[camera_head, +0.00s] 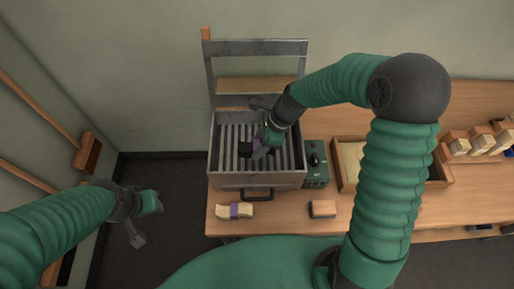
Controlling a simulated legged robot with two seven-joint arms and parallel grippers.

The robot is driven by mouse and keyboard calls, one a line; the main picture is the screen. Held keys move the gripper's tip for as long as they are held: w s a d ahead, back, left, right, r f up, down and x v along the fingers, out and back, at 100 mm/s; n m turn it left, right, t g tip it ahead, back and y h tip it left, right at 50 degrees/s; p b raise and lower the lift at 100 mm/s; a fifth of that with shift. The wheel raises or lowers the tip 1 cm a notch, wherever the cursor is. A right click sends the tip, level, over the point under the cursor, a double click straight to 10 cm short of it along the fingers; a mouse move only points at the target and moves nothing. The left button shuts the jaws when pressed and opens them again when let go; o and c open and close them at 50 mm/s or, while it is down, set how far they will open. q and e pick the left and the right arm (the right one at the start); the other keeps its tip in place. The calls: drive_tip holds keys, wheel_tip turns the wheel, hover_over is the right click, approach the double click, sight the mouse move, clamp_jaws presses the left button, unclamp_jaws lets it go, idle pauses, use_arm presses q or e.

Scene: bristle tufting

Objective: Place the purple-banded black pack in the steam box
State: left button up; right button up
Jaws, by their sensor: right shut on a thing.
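The steam box (213,165) is a grey metal box on the bench with its lid (208,75) raised at the back. Slats line its inside. My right gripper (264,148) reaches over the open box and is shut on the purple-banded black pack (245,150). The pack's black end points left and its purple band shows by the fingers. I cannot tell whether the pack touches the slats. My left gripper (157,202) is off the bench at the left, over the floor; its jaw opening is too small to read.
A green control box (316,171) stands right of the steam box, beside a wooden tray (338,178). Several brushes stand far right. Brooms hang on the left wall.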

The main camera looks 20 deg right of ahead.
drive_tip(key=f, duration=0.4)
drive_tip(key=shift+w+f, duration=0.15)
drive_tip(key=shift+w, duration=0.15)
clamp_jaws()
drive_tip(key=shift+s, duration=0.1)
drive_tip(key=o, duration=1.4)
unclamp_jaws()
drive_tip(key=shift+o, duration=0.2)
drive_tip(key=v, duration=1.1)
drive_tip(key=shift+r+p, duration=0.3)
drive_tip(key=shift+p, duration=0.05)
drive_tip(key=shift+s+d+r, duration=0.15)
drive_tip(key=shift+s+r, duration=0.05)
drive_tip(key=s+f+n+h, duration=0.1)
drive_tip(key=s+n, duration=0.2)
drive_tip(key=n, duration=0.4)
drive_tip(key=s+d+n+t+h, duration=0.1)
drive_tip(key=s+n+h, duration=0.1)
drive_tip(key=s+n, duration=0.2)
drive_tip(key=s+f+n+h, duration=0.1)
drive_tip(key=s+n, duration=0.2)
drive_tip(key=n, duration=0.7)
drive_tip(key=shift+s+d+f+n, duration=0.25)
drive_tip(key=shift+s+f+n, duration=0.05)
drive_tip(key=shift+s+f, duration=0.1)
